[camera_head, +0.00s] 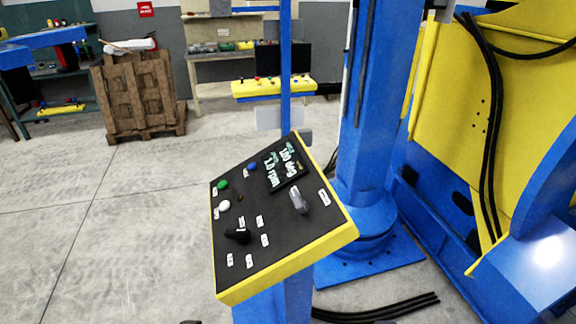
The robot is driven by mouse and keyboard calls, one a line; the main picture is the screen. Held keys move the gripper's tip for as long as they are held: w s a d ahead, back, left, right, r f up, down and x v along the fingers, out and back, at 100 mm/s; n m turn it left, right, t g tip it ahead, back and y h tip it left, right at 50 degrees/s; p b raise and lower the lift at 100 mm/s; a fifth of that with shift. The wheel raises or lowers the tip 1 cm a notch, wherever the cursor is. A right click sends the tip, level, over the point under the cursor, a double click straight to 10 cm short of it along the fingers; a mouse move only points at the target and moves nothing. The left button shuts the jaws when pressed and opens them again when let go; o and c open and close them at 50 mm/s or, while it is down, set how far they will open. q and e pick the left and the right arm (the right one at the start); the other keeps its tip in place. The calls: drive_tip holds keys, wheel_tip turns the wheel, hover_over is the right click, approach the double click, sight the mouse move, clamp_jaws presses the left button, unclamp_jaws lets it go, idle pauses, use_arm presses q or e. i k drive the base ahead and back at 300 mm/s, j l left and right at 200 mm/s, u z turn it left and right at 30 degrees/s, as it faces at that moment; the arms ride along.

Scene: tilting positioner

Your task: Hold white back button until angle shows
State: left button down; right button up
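The control panel (245,273) is a tilted black board with a yellow rim on a blue stand, in the middle of the head view. The white button (224,205) is on its left side, just below a green button (222,184). A blue button (252,167) is near the top. The display (285,164) at the upper right reads about "100 deg" and "1.0 rpm" in slanted digits. A grey knob (298,201) and a black knob (238,235) stand on the board. Neither of my grippers can be made out in this view.
The blue and yellow positioner (470,130) fills the right side, with black hoses. Black cables (375,309) lie on the floor at the panel's right. Wooden pallets (139,95) and workbenches stand behind. The floor at left is clear.

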sight(224, 206)
drive_tip(key=k, duration=0.65)
drive_tip(key=z, duration=1.75)
drive_tip(key=k+j, duration=0.1)
drive_tip(key=j, duration=1.9)
drive_tip(key=k+j, duration=0.15)
drive_tip(key=j, duration=0.85)
